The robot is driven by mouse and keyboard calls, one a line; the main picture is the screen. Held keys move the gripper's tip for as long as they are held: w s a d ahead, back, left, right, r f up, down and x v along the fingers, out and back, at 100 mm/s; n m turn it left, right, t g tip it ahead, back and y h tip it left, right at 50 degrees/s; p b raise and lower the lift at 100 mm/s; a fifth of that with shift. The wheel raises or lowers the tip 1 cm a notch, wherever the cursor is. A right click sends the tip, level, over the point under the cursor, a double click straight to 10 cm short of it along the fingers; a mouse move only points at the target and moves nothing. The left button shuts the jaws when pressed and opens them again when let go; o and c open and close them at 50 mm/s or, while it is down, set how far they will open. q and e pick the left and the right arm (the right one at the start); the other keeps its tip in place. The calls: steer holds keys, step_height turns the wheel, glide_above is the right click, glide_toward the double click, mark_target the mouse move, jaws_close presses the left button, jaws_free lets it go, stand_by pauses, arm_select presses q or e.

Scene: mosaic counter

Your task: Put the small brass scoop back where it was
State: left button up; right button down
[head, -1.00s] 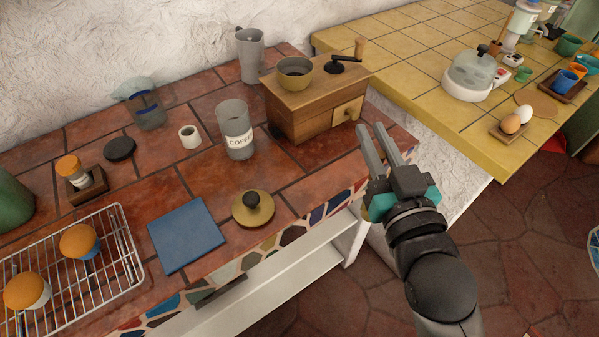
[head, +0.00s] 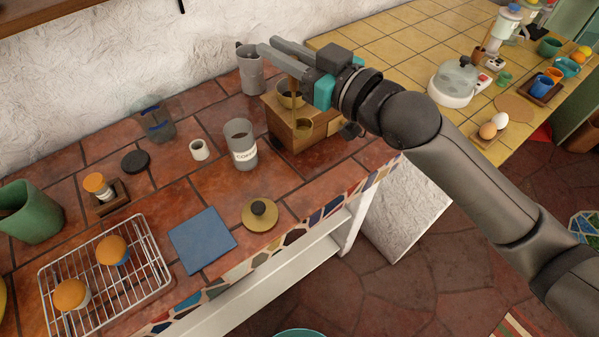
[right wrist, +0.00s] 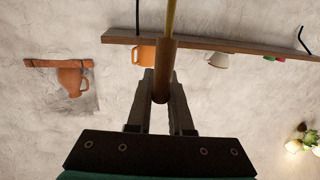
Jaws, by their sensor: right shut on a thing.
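My right gripper (head: 284,52) is above the wooden coffee grinder (head: 283,128) at the counter's back right. It is shut on the wooden handle of the small brass scoop (head: 293,92); the handle also shows between the fingers in the right wrist view (right wrist: 163,72). The scoop's thin stem hangs down in front of the grinder's brass hopper (head: 284,100). A rounded brassy part, which looks like the bowl, shows against the grinder's front. I cannot tell whether it touches the grinder. My gripper and arm hide the grinder's crank. My left gripper is not in view.
A glass coffee jar (head: 240,146) stands just left of the grinder, with a grey tumbler (head: 250,75) behind. A brass lid (head: 260,217), blue mat (head: 203,240) and wire rack (head: 150,254) lie in front. Floor lies beyond the mosaic edge.

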step_height(320, 180, down, 20)
steer(key=b, duration=0.2)
steer(key=shift+r+b, duration=0.2)
steer(key=shift+b, duration=0.15)
steer(key=shift+f, duration=0.1)
steer(key=c, duration=1.3)
jaws_free()
steer(key=shift+f, duration=0.15)
steer(key=o, duration=0.5)
steer(key=v, duration=1.2)
steer(key=shift+r, duration=0.25)
